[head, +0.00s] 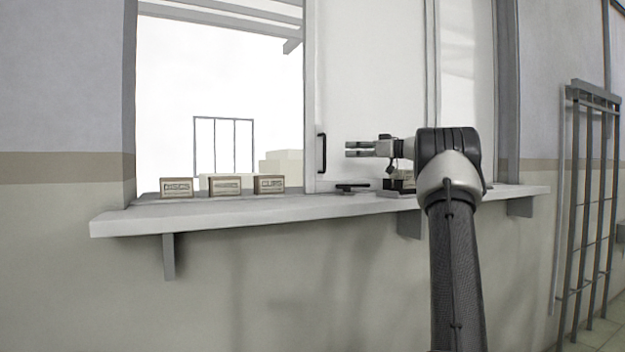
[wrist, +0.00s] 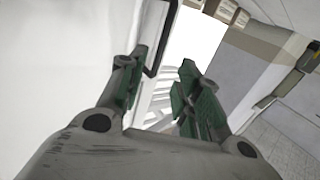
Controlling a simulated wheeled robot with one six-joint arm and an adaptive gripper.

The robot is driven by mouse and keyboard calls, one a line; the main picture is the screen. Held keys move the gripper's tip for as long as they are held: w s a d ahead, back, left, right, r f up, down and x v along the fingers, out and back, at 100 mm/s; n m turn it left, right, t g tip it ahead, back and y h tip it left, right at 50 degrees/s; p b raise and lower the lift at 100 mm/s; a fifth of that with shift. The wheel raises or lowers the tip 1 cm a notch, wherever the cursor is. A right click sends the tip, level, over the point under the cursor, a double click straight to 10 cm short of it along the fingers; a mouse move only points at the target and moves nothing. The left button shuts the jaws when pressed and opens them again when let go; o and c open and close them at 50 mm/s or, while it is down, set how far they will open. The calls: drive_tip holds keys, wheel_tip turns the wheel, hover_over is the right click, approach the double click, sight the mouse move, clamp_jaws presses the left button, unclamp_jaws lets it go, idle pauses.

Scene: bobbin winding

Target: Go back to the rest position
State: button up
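My gripper (head: 362,149) is held above the white sill in the head view, its fingers pointing left towards the black door handle. In the wrist view my gripper (wrist: 158,85) shows two fingers with green pads, spread apart with nothing between them. My arm rises from the lower right in the head view and hides part of the sill and of what stands behind it.
The white sill (head: 130,222) carries boxes marked DISCS (head: 177,188) and CLIPS (head: 269,185), with another box (head: 225,186) between. A dark flat tool (head: 352,187) lies near the black handle (head: 321,153). A metal rack (head: 590,200) stands right.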

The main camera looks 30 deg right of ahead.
drive_tip(key=s+a+r+m+t+h, duration=0.4)
drive_tip(key=a+r+m+h, duration=0.2)
drive_tip(key=r+h, duration=0.4)
drive_tip(key=s+a+f+g, duration=0.5)
drive_tip(key=s+a+f, duration=0.1)
drive_tip(key=s+f, duration=0.7)
drive_tip(key=s+a+f+g, duration=0.5)
drive_tip(key=s+a+f, duration=0.1)
drive_tip(key=s+f, duration=0.8)
drive_tip(key=s+a+f+g, duration=0.4)
drive_tip(key=s+a+f, duration=0.2)
drive_tip(key=s+f, duration=0.7)
drive_tip(key=s, duration=0.2)
drive_tip(key=shift+s+a+f+m+g, duration=0.2)
drive_tip(key=shift+s+a+m+g, duration=0.1)
drive_tip(key=shift+a+g, duration=0.1)
